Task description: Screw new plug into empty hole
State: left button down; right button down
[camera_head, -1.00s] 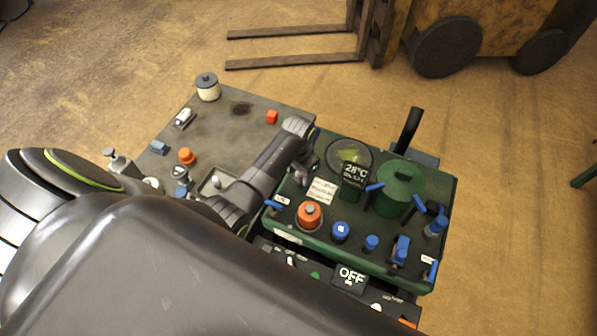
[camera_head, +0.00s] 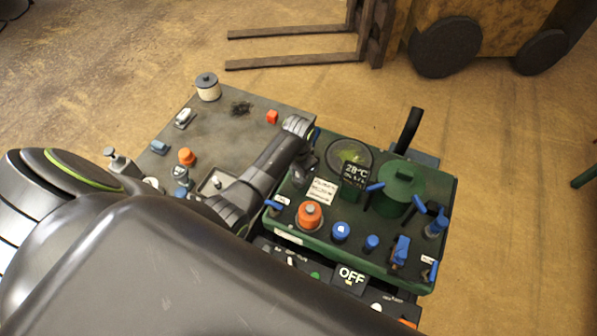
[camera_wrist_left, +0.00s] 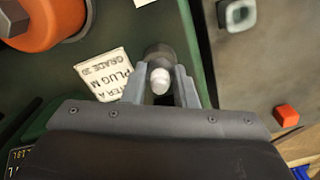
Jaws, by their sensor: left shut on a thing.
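My left gripper (camera_head: 303,165) is over the left end of the green machine (camera_head: 290,236). In the left wrist view its two grey fingers (camera_wrist_left: 160,92) are shut on a small plug (camera_wrist_left: 160,78) with a pale rounded end. A dark round part (camera_wrist_left: 158,54) shows just beyond the fingertips; I cannot tell whether it belongs to the plug or the machine. A paper label with the word PLUG (camera_wrist_left: 105,75) lies beside the fingers. The empty hole cannot be made out. My right gripper is not in view.
An orange knob (camera_head: 310,213), a blue cap (camera_head: 341,231), a 28°C display (camera_head: 354,174) and a green cylinder (camera_head: 400,188) crowd the machine. A grey bench (camera_head: 215,135) with small parts and a red block (camera_head: 272,117) adjoins it. A forklift (camera_head: 450,40) stands behind.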

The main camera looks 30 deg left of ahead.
pick_arm(q)
jog(key=m, duration=0.5)
dwell(0.3)
jog(key=c, duration=1.1)
grip_release()
jog(key=shift+r, duration=4)
